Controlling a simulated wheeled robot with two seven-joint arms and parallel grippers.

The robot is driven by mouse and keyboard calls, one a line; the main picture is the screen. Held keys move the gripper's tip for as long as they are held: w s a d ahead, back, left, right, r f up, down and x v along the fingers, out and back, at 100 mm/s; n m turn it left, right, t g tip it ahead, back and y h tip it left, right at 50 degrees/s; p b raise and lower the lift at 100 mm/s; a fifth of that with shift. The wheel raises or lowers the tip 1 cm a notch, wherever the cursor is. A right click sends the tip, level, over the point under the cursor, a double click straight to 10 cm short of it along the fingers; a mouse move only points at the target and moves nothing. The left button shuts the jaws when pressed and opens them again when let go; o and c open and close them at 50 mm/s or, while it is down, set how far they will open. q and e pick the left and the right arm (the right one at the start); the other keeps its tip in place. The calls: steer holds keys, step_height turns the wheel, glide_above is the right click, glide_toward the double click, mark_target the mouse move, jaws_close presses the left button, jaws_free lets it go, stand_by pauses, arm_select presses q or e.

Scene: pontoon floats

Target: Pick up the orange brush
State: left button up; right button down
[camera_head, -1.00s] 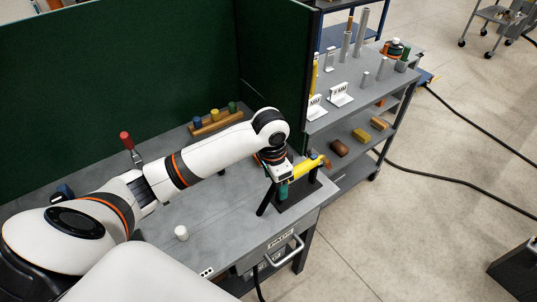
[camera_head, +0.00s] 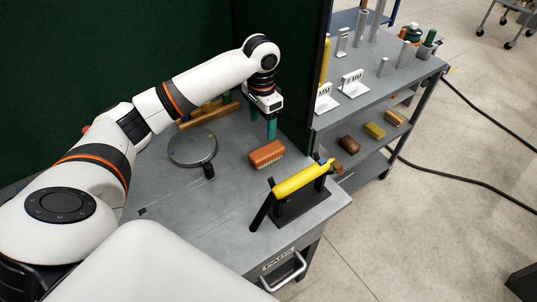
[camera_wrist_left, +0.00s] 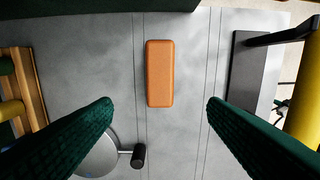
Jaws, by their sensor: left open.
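The orange brush (camera_head: 266,153) lies on the grey bench top, with pale bristles along its lower edge. In the left wrist view the brush (camera_wrist_left: 160,73) is a rounded orange block, upright in the picture, between the lines of the two fingers and beyond their tips. My left gripper (camera_head: 262,136) is open and empty, its green fingers pointing down just behind the brush in the head view. The fingers also show in the left wrist view (camera_wrist_left: 160,104), apart and not touching the brush. My right gripper is not in view.
A yellow tube (camera_head: 300,179) lies across a black stand (camera_head: 303,207) right of the brush. A round grey plate with a dark knob (camera_head: 193,148) is left. A wooden rack (camera_head: 209,115) and green partition (camera_head: 130,60) stand behind. A shelf cart (camera_head: 395,85) is at right.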

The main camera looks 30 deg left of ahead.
mark_target(267, 150)
arm_select(q)
steer(key=f, duration=0.1)
steer(key=w+f, duration=0.1)
steer(key=shift+w+a+f, duration=0.1)
steer(key=shift+a+f, duration=0.15)
steer(key=shift+f, duration=0.05)
steer(key=f, duration=0.2)
steer(key=f+p, duration=0.1)
steer(key=shift+s+d+f, duration=0.15)
steer(key=shift+s+f, duration=0.15)
steer(key=shift+f, duration=0.7)
steer(key=f, duration=0.1)
steer(key=f+p, duration=0.1)
steer(key=f, duration=0.2)
steer(key=shift+w+d+f, duration=0.2)
steer(key=shift+w+d, duration=0.1)
steer(key=shift+d, duration=0.05)
steer(key=shift+f, duration=0.4)
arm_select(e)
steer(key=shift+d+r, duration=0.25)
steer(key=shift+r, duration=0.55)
